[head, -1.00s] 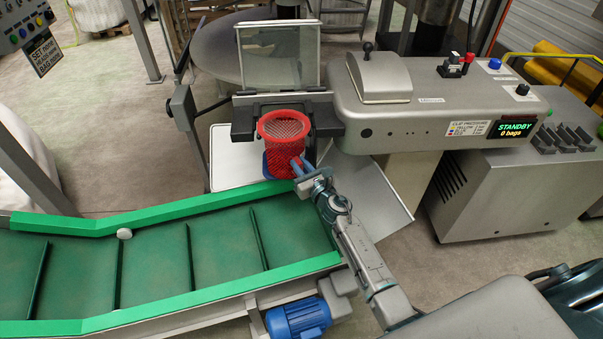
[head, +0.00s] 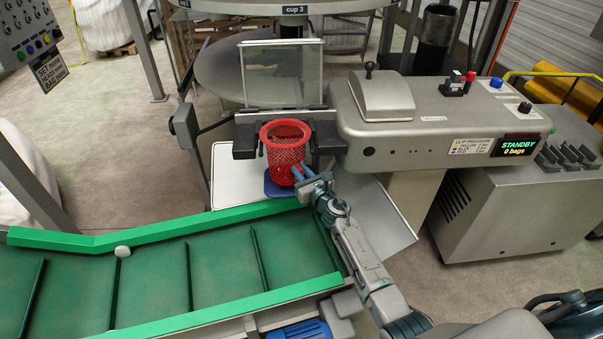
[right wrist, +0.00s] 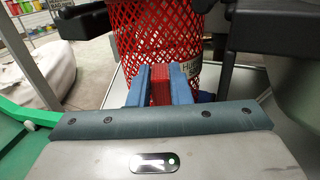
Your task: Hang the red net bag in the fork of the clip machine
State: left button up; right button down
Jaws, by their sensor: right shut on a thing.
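The red net bag (head: 287,155) hangs upright as an open-topped mesh tube with a thick red rim. My right gripper (head: 302,173) is shut on a red part of the bag on its near side; that part shows between the blue fingers in the right wrist view (right wrist: 160,86). The dark fork of the clip machine (head: 327,138) has one arm on each side of the bag. The bag's upper part lies between these arms in the head view; I cannot tell if the rim rests on them. My left gripper is not in view.
The grey clip machine (head: 440,115) stands right of the fork, its display (head: 516,145) reading STANDBY, 0 bags. A blue pad (head: 285,188) lies below the bag. The green conveyor (head: 190,270) runs in front. A clear panel (head: 284,75) stands behind the fork.

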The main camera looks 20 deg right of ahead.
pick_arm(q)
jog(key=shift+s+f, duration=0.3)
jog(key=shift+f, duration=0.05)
pick_arm(e)
jog(key=shift+f, duration=0.25)
jog(key=c, duration=1.3)
grip_release()
jog(key=shift+o, duration=0.2)
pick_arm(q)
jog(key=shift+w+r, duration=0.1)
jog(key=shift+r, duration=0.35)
pick_arm(e)
jog(key=s+d, duration=0.1)
jog(key=s, duration=0.9)
jog(key=shift+s+d, duration=0.35)
jog(key=shift+s, duration=0.05)
